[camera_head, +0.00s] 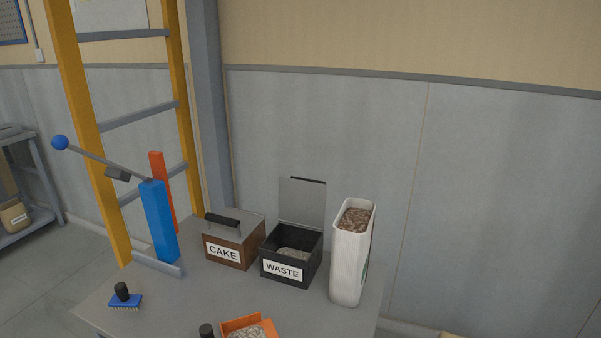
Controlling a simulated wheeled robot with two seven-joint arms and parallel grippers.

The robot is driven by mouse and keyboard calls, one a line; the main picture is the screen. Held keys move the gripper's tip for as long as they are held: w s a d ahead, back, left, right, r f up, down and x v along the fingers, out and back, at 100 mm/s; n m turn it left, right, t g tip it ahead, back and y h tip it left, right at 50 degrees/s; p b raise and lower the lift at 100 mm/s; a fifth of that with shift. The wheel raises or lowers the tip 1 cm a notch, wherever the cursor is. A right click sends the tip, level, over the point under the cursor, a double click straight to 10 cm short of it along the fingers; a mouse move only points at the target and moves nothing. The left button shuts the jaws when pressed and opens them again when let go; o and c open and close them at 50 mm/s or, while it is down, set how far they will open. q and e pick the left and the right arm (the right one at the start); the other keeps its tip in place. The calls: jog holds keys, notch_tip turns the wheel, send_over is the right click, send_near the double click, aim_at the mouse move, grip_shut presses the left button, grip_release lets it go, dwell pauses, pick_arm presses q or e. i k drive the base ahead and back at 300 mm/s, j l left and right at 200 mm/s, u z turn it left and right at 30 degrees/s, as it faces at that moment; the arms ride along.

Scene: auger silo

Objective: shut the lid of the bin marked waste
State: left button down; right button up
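The black bin marked WASTE (269,275) stands on the grey table, and pale, lumpy material shows inside it. Its grey lid (301,204) is open, standing upright at the back edge, with a dark strip at its top. Neither of my grippers shows in the head view.
A brown bin marked CAKE (230,248), its lid down, stands left of the waste bin. A white container (347,262) of brown pellets stands close on the right. An orange tray (250,323) is in front. A blue lever post (160,222) and brush (125,299) are left.

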aim_at(302, 200)
jog(key=i+j, duration=0.1)
jog(key=j, duration=0.55)
jog(key=i+j+z, duration=0.1)
jog(key=j, duration=0.55)
jog(key=z, duration=1.55)
